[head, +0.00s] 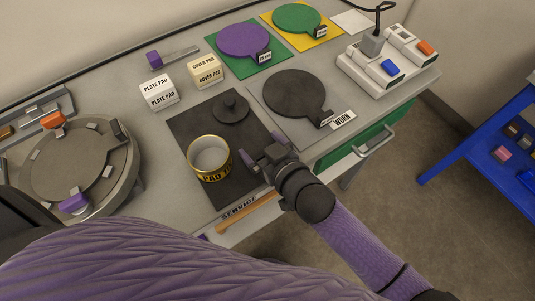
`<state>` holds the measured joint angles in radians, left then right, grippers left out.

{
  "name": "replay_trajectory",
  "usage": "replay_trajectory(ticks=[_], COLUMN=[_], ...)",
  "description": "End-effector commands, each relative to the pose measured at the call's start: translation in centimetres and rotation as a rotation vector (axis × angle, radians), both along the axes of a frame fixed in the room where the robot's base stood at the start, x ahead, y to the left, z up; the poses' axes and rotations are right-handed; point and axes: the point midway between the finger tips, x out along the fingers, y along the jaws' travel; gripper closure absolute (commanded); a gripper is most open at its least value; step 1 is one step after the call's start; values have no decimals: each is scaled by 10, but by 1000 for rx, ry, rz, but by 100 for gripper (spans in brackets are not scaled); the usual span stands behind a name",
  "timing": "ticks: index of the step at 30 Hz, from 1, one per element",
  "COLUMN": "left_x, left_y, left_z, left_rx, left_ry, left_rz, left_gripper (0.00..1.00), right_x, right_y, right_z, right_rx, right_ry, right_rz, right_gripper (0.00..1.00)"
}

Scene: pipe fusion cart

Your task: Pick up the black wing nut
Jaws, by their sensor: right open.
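A dark round disc (231,112) lies on the black mat (190,124), with a small dark knob-like piece (230,101) standing at its middle. This may be the black wing nut, but its shape is too small to tell. No other piece is clearly a wing nut. My right gripper (255,164) is open over the right part of the mat, just right of the yellow-rimmed tin and below the disc, apart from the disc. It hides part of the mat. My left gripper is out of view.
The yellow-rimmed tin (210,174) stands open on the mat. Plate pad (159,92) and cover pad (205,70) boxes stand behind. A black paddle (294,92) lies right. A round clamp fixture (70,165) is left; a switch box (380,70) is back right.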

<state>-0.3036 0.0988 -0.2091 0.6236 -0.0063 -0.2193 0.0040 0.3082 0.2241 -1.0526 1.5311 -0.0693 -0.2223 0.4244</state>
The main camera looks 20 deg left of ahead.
Motion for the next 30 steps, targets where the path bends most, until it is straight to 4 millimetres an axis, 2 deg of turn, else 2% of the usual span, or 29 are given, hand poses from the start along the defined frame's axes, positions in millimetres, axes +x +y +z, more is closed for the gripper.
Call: replay_trajectory(ticks=[4, 15, 20, 23, 30], left_x=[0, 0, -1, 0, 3], left_y=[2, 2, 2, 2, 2], left_z=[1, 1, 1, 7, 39], left_rx=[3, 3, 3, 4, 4], left_ry=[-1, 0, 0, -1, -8], left_rz=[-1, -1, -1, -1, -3], left_gripper=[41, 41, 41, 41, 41], right_x=[0, 0, 0, 0, 0], right_y=[0, -1, -1, -1, 0], right_z=[1, 1, 1, 11, 76], right_rx=[0, 0, 1, 1, 3], right_ry=[0, 0, -1, -2, -6], right_rz=[0, 0, 0, -1, 1], right_gripper=[2, 80, 80, 80, 80])
